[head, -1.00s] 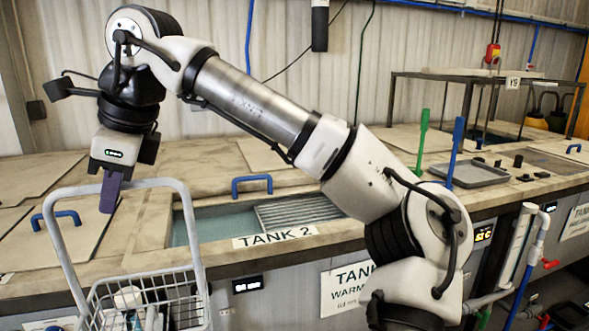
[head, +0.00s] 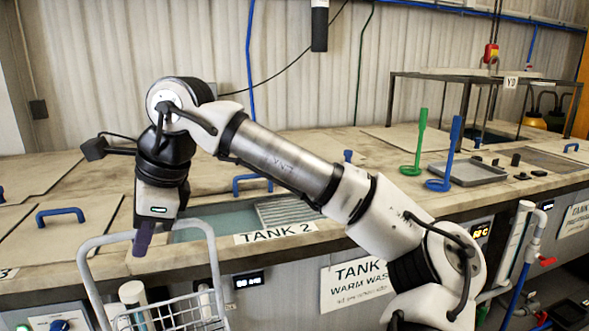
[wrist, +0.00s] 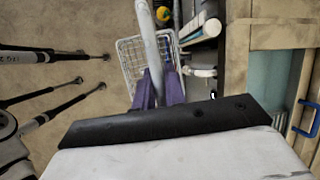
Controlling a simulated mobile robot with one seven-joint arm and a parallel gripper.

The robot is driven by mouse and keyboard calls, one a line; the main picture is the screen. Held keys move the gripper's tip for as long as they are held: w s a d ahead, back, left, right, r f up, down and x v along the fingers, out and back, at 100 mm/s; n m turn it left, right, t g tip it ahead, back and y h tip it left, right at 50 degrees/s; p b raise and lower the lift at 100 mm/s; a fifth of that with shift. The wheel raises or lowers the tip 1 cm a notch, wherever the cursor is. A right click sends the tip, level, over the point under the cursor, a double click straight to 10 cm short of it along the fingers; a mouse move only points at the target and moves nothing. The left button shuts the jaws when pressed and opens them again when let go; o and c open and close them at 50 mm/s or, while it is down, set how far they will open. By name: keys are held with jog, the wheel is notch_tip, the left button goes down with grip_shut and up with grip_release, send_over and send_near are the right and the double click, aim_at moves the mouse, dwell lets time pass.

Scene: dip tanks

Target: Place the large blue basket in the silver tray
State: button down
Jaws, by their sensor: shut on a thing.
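My gripper (head: 143,243) has purple fingers shut on the tall grey handle of a white wire basket (head: 178,313). The basket hangs in front of the bench's front edge, its lower part cut off by the picture. In the wrist view the basket (wrist: 131,48) lies beyond the fingers (wrist: 159,92), the handle running between them. No large blue basket shows as such; a blue long-handled piece with a round base (head: 438,185) stands on the bench beside a similar green one (head: 411,170). The silver-grey tray (head: 480,180) lies flat and empty, right of the blue piece.
TANK 2 (head: 215,228) is partly open, with a ribbed panel over its right part. Blue-handled lids (head: 62,212) cover the bench at left. A metal frame (head: 465,85) stands at the back right. White pipes (head: 525,235) run along the bench front.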

jog(key=w+d+f+n+g+h+b, duration=0.1)
jog(key=d+f, duration=0.6)
jog(key=f, duration=1.7)
jog(key=w+d+f+n+g+b, duration=0.2)
jog(key=d+f+n+b, duration=0.3)
jog(key=f, duration=2)
jog(key=w+d+f+n+g+h+b, duration=0.1)
jog(key=d+f+n, duration=0.5)
jog(key=f, duration=1.9)
jog(key=w+d+b, duration=0.1)
jog(key=d+b, duration=0.1)
jog(key=d, duration=0.2)
jog(key=shift+w+f+h+b, duration=0.15)
jog(key=shift+w+h+b, duration=0.15)
